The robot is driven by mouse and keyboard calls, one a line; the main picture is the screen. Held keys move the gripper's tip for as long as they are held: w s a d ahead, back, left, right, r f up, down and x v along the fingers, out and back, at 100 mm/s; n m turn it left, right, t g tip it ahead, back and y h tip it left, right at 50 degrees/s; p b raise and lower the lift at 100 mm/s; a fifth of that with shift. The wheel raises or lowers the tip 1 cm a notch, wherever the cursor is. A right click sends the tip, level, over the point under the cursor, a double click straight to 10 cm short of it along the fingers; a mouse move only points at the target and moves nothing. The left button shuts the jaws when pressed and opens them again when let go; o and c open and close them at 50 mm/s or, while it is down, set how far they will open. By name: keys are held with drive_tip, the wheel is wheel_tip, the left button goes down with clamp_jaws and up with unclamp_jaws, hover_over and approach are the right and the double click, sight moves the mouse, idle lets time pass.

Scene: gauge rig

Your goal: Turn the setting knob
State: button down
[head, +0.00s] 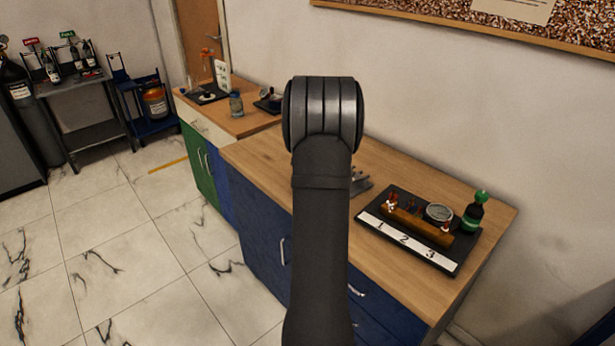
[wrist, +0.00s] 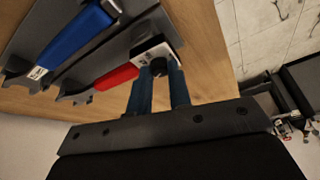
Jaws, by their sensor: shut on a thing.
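A second tool with a blue handle (wrist: 76,37) lies alongside. In the head view, my arm hides the gripper and the knob.
Grey holders (wrist: 70,96) carry the tools on the wooden bench top (head: 260,153).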

drive_tip(key=m+h, duration=0.1)
drive_tip(key=m, duration=0.1)
drive_tip(key=m+h, duration=0.1)
drive_tip(key=m, duration=0.4)
drive_tip(key=shift+s+a+t+h, duration=0.1)
drive_tip(key=shift+a+t+h, duration=0.2)
drive_tip(key=shift+a+h, duration=0.1)
drive_tip(key=m+h, duration=0.1)
drive_tip(key=m, duration=0.2)
drive_tip(key=m+g+h, duration=0.1)
drive_tip(key=m, duration=0.2)
drive_tip(key=shift+a+m, duration=0.15)
drive_tip(key=shift+m, duration=0.15)
drive_tip(key=c, duration=1.3)
unclamp_jaws()
drive_tip(key=v, duration=1.7)
drive_tip(key=shift+w+a+r, duration=0.2)
drive_tip(key=shift+w+a, duration=0.05)
drive_tip(key=shift+a, duration=0.1)
drive_tip(key=shift+f, duration=0.1)
